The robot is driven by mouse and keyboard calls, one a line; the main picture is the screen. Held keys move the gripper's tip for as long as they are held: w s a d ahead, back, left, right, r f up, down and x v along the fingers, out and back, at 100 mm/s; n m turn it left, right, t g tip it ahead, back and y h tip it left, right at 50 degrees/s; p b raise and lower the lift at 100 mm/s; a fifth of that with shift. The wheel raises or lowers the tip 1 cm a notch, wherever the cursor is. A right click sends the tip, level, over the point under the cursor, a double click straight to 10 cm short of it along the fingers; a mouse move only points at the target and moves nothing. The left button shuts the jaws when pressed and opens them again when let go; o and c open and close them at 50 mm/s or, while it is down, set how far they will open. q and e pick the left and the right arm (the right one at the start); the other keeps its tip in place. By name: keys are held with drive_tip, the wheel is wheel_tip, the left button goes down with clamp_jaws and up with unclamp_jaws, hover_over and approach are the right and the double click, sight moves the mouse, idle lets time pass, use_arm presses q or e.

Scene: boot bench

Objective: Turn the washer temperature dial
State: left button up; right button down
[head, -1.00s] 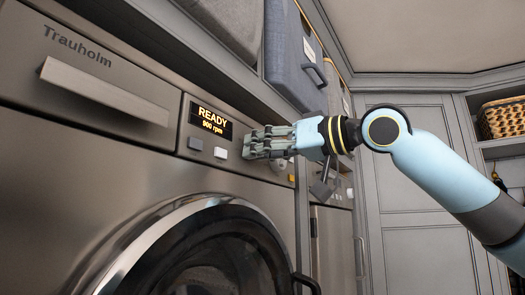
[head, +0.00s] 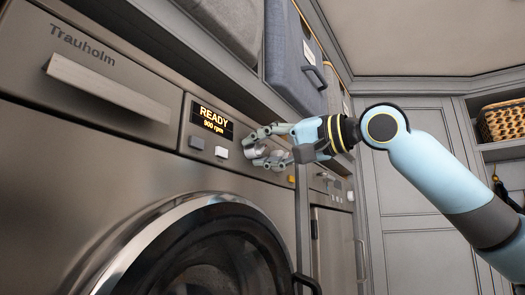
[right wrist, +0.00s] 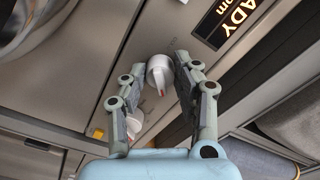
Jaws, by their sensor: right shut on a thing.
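The washer (head: 130,165) has a steel front with a display (head: 211,122) reading READY and 900 rpm. The temperature dial, a white round knob (right wrist: 159,72) with a red mark, sits on the panel to the right of the display. My right gripper (head: 256,147) is at the dial, shut on it, with a finger on each side in the right wrist view (right wrist: 158,76). In the head view the fingers partly cover the dial. My left gripper is not in view.
Two small buttons (head: 221,152) sit below the display, and an orange button (right wrist: 98,133) lies past the dial. The round door (head: 205,250) is below and the drawer handle (head: 108,92) to the left. Fabric bins (head: 297,60) stand on the shelf above.

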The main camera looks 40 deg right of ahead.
sight(262, 147)
drive_tip(key=shift+m, duration=0.5)
drive_tip(key=c, duration=1)
unclamp_jaws()
wheel_tip(262, 147, up, 9)
drive_tip(key=shift+a+f, duration=0.1)
drive_tip(key=shift+f, duration=0.1)
drive_tip(key=shift+r, duration=0.7)
